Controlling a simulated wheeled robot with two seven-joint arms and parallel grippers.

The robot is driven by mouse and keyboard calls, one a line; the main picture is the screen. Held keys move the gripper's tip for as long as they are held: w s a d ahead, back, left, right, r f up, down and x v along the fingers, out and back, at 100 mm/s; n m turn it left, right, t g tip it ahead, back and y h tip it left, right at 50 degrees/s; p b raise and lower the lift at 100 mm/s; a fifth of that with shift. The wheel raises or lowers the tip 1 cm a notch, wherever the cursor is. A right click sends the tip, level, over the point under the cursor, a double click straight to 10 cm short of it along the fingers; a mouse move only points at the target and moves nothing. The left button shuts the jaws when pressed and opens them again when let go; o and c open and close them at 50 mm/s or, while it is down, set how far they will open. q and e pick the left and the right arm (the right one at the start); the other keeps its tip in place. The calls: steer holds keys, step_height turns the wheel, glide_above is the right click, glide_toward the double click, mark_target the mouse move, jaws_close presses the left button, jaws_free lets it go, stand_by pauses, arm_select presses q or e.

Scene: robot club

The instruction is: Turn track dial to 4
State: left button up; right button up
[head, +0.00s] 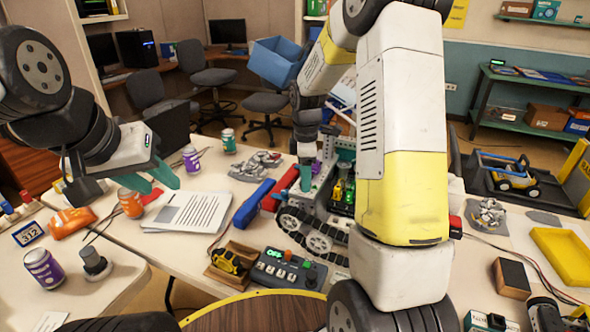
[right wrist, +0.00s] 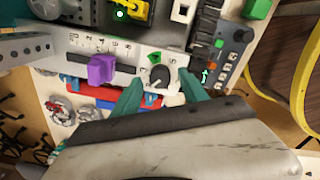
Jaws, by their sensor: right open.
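The tracked robot (head: 312,215) stands on the white table, partly hidden behind my right arm. In the right wrist view its pale panel (right wrist: 75,44) carries a round black dial (right wrist: 159,76) with a light pointer mark; the mark's exact setting is too small to read. A purple slider knob (right wrist: 101,69) sits in a slot left of the dial, under a row of numbers. My right gripper (right wrist: 163,89) is open, its teal fingertips on either side of the dial; contact is unclear. My left gripper (head: 158,178) is open and empty above the table at left.
A control box (head: 288,270) with a green OFF display stands before the tracked robot. Papers (head: 188,212), an orange can (head: 130,203) and purple cans (head: 44,268) lie or stand at left. A yellow tray (head: 562,256) is at right.

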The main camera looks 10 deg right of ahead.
steer(key=shift+f, duration=0.35)
jaws_close()
